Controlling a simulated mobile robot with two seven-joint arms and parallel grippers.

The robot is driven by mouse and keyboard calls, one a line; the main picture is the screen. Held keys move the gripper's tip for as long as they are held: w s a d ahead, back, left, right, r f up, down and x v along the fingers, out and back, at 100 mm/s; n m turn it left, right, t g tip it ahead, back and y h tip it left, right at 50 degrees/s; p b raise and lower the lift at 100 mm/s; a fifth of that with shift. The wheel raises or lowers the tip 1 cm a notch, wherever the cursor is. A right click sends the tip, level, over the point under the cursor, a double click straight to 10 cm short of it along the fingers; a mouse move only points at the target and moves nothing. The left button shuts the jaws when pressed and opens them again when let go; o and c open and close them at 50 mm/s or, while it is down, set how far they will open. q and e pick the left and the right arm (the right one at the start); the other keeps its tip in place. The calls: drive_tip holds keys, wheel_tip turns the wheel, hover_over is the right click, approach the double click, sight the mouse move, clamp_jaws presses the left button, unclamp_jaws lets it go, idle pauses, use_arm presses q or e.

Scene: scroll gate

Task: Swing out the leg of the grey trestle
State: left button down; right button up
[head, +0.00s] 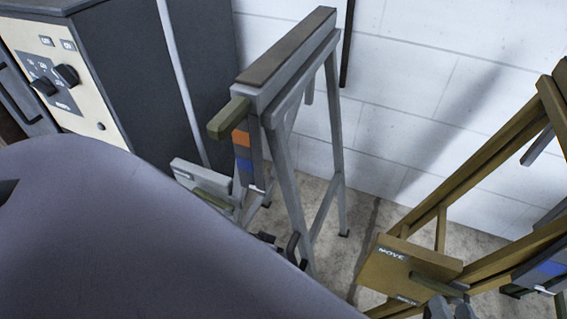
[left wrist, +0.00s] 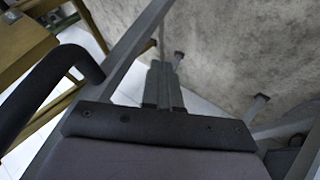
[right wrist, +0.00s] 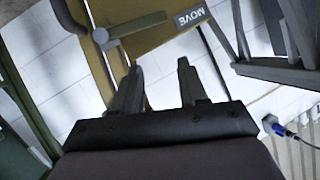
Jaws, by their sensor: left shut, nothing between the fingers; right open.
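The grey trestle (head: 290,62) stands upright by the white wall in the head view, its splayed grey legs on the floor. An olive handle (head: 229,117) sticks out at its near end, above an orange and blue striped block (head: 242,158). Its legs also cross the left wrist view (left wrist: 140,45). My left gripper (left wrist: 162,85) is shut and empty near these legs; my own arm hides much of that area in the head view. My right gripper (right wrist: 159,68) is open and empty, facing the olive board marked MOVE (head: 400,268).
An olive trestle (head: 480,175) leans across the right of the head view, with a handle (head: 437,284) on its MOVE board. A dark cabinet with a cream knob panel (head: 62,78) stands at the left. Bare floor (head: 380,215) shows between the trestles.

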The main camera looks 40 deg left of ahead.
use_arm(q)
drive_tip(key=p+v, duration=0.4)
drive_tip(key=v, duration=0.6)
drive_tip(key=shift+a, duration=0.3)
use_arm(e)
drive_tip(key=shift+s+d+r+h, duration=0.3)
drive_tip(key=shift+d+r+h, duration=0.2)
drive_tip(key=shift+d+h, duration=0.35)
use_arm(q)
drive_tip(key=shift+s+f, duration=0.1)
drive_tip(key=shift+s, duration=0.05)
